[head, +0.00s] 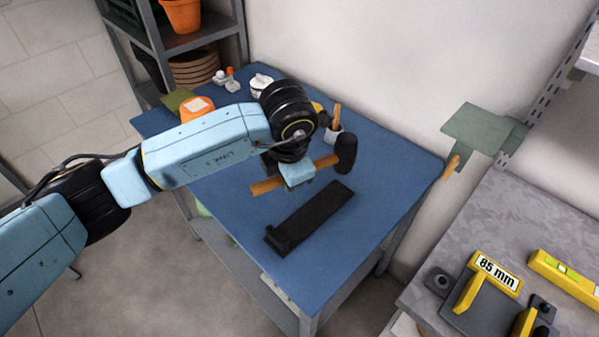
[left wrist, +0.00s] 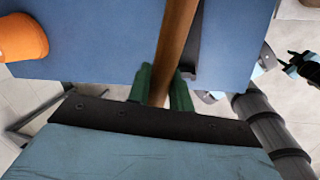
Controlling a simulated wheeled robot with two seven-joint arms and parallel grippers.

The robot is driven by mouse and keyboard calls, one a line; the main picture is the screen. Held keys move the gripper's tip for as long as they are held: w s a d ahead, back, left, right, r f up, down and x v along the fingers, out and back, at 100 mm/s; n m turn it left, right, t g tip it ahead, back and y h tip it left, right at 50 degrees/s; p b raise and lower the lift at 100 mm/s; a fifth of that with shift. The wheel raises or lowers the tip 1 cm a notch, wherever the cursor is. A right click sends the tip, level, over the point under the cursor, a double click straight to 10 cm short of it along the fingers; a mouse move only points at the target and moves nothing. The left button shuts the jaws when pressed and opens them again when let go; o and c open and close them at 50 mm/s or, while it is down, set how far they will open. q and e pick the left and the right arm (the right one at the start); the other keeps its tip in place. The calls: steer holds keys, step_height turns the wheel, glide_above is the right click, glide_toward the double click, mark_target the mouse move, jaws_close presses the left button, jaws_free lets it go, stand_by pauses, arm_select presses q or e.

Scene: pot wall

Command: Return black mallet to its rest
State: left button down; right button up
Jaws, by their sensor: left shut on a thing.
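The black mallet has a wooden handle (head: 268,185) and a black head (head: 346,154). My left gripper (head: 296,182) is shut on the handle and holds the mallet above the blue table, head toward the right. In the left wrist view the handle (left wrist: 175,45) runs between the green fingers of my left gripper (left wrist: 162,88). A long black rest (head: 310,218) lies on the table, just below the mallet in the head view. A dark pronged shape at the right edge of the left wrist view looks like my right gripper (left wrist: 302,66); its jaws are unclear.
The blue table (head: 375,225) is clear around the rest. An orange pot (head: 197,108), small items and a wooden-handled tool (head: 336,117) stand toward its back. A green plate (head: 485,128) juts from the wall. A grey bench (head: 545,220) with yellow tools stands at right.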

arm_select(q)
steer(key=d+n, duration=0.1)
steer(key=n, duration=0.1)
steer(key=d+n, duration=0.1)
steer(key=shift+s+d+r+y, duration=0.15)
steer(key=shift+d+r+y, duration=0.15)
steer(key=shift+y, duration=0.1)
step_height(320, 180, down, 8)
steer(key=b, duration=0.7)
steer(key=shift+f, duration=0.1)
steer(key=shift+f+b, duration=0.25)
steer(key=shift+b, duration=0.1)
steer(key=shift+f, duration=0.15)
stand_by(0.5)
